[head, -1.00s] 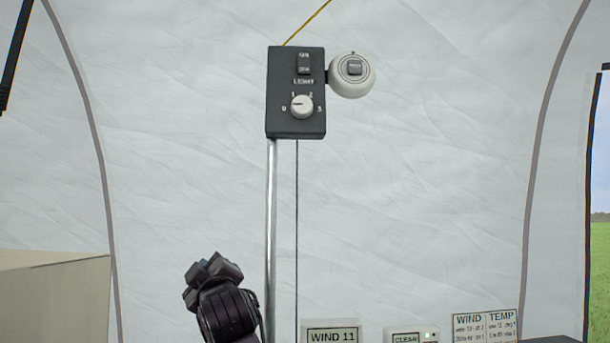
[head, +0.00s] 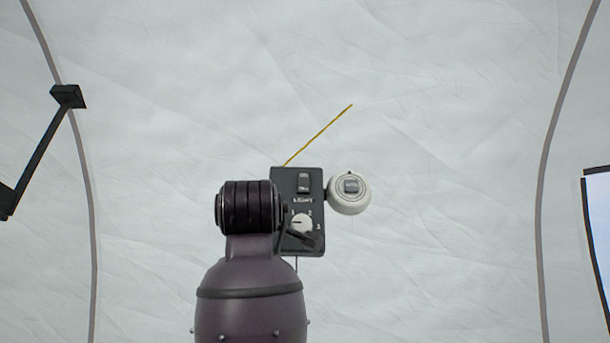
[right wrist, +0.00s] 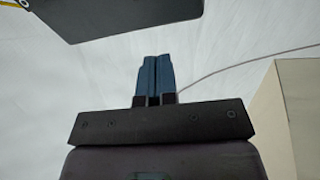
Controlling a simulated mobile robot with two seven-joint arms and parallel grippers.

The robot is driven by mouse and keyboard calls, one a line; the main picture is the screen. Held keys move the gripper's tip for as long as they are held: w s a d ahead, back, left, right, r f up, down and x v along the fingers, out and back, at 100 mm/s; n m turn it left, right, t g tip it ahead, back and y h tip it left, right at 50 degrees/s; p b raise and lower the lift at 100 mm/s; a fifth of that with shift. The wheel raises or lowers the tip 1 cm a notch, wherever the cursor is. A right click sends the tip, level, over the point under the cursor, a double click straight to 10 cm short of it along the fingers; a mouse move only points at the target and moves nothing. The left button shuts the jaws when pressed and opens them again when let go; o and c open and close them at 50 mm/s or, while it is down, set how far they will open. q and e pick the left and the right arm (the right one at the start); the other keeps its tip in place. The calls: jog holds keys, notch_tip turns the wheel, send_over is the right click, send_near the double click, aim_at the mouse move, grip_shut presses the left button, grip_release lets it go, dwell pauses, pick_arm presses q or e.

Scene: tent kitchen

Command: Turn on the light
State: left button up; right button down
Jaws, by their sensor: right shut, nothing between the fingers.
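A dark control box (head: 312,181) labelled LIGHT hangs against the tent wall in the head view. It has a rocker switch (head: 303,183) at the top and a white round knob (head: 301,223) with a numbered dial below. My right arm covers the box's lower left, and a dark part of it overlaps the area just under the knob. In the right wrist view my right gripper (right wrist: 153,57) is shut and empty, its blue fingertips pointing up. A dark slab (right wrist: 120,14), apparently the box, is above the fingertips, with a visible gap. My left gripper is out of view.
A round white fitting (head: 348,194) with a grey button sticks out from the box's right side. The tent wall around is bare. A beige surface (right wrist: 292,120) is at the right wrist view's right.

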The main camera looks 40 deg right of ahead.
jog(key=g, duration=0.2)
send_near(304, 174)
jog(key=w+a+f+v, duration=0.1)
jog(key=v, duration=0.5)
jog(key=shift+s+d+r+n+h, duration=0.1)
jog(key=shift+s+n+h, duration=0.1)
jog(key=shift+s, duration=0.1)
jog(key=shift+s+d+r+n+h, duration=0.1)
jog(key=shift+s+d+h, duration=0.1)
jog(key=shift+s, duration=0.1)
jog(key=shift+w, duration=0.15)
jog(key=p+x, duration=0.3)
jog(key=x, duration=0.9)
jog(key=shift+w+d+p, duration=0.1)
jog(key=shift+w+p, duration=0.15)
jog(key=shift+p, duration=0.1)
jog(key=shift+w+d, duration=0.35)
jog(key=shift+w, duration=0.15)
jog(key=shift+w+r, duration=0.15)
